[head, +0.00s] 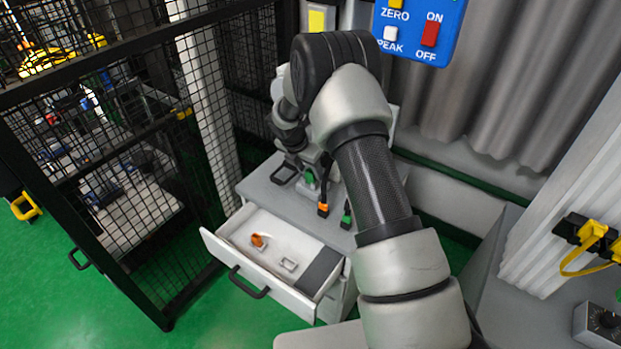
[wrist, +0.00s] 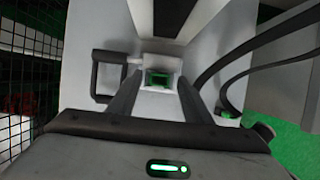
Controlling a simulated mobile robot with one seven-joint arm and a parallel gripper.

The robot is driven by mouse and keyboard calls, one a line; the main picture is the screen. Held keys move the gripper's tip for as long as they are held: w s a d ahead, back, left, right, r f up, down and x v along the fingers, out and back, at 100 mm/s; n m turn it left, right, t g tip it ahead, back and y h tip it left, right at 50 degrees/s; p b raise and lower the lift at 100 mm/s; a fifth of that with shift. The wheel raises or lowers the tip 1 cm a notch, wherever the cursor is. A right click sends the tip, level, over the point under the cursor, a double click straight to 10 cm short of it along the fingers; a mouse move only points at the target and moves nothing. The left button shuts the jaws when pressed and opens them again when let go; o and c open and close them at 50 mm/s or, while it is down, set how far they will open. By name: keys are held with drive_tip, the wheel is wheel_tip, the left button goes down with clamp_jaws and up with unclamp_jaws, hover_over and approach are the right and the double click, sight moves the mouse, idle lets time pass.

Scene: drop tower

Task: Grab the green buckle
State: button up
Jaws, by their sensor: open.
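My gripper (wrist: 157,88) is open. In the wrist view, its two dark fingers reach toward a small green piece (wrist: 159,78) set in a pale grey block. The green piece lies between the fingertips in the picture; I cannot tell contact or depth. In the head view my gripper (head: 309,172) is over the cabinet top, partly hidden by my arm. Two black straps lie toward the cabinet's front edge, one ending in an orange buckle (head: 323,209), the other in a green end (head: 346,216). I cannot tell which green piece is the buckle.
The grey cabinet (head: 262,190) has its white drawer (head: 232,254) pulled open, holding a small orange part (head: 258,240) and a grey piece (head: 289,264). A black frame (head: 284,174) lies left on the top. A mesh fence (head: 110,150) stands left, a pleated curtain (head: 500,80) behind.

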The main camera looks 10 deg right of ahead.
drive_tip(key=shift+f, duration=0.15)
drive_tip(key=shift+w, duration=0.1)
drive_tip(key=c, duration=1.1)
